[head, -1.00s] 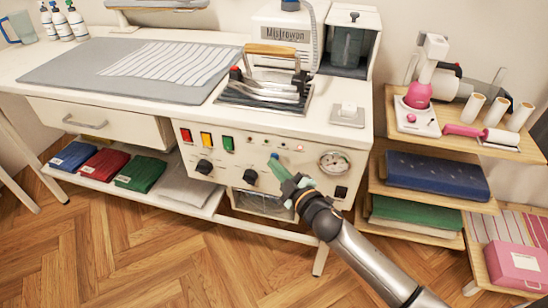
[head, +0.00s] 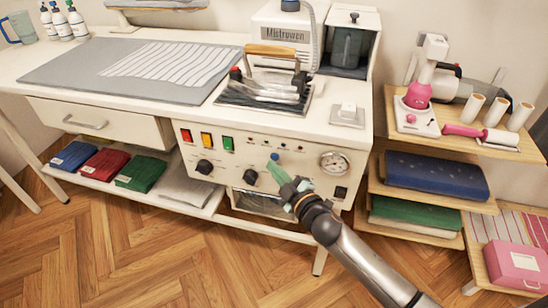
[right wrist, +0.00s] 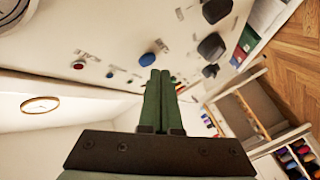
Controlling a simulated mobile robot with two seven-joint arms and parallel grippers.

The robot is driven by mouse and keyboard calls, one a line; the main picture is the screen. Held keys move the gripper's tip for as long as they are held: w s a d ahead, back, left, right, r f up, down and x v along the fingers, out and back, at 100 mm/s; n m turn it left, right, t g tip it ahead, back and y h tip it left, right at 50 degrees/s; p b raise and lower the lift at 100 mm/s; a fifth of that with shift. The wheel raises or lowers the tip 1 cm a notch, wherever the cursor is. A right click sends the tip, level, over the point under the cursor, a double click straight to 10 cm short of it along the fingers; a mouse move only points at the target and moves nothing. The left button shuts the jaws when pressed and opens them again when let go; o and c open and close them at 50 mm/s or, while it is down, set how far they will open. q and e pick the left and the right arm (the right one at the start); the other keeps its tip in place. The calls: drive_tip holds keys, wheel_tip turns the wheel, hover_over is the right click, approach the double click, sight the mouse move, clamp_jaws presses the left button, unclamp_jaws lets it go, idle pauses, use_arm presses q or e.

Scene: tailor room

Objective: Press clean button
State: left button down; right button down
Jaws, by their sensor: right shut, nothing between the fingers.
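The white control panel (head: 200,170) is on the front of the ironing table. A round blue button (head: 275,157) sits near its middle; it also shows in the right wrist view (right wrist: 147,59). A small red button (right wrist: 78,65) and a smaller blue one (right wrist: 109,74) are beside it there. I cannot read which label says clean. My right gripper (head: 272,168) is shut and empty, its green fingertips just below the blue button in the head view. I cannot tell whether they touch the panel. My left gripper is out of view.
Red, yellow and green switches (head: 207,139), black knobs (head: 250,177) and a round gauge (head: 334,162) are also on the panel. An iron (head: 270,78) stands on the table above. A shelf (head: 500,150) with sewing items is at the right. The floor in front is clear.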

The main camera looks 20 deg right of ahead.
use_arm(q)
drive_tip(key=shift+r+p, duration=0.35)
use_arm(e)
drive_tip(key=s+a, duration=0.1)
drive_tip(key=s, duration=0.1)
drive_tip(key=s+a, duration=0.2)
drive_tip(key=s, duration=0.1)
drive_tip(key=shift+a, duration=0.2)
idle(0.6)
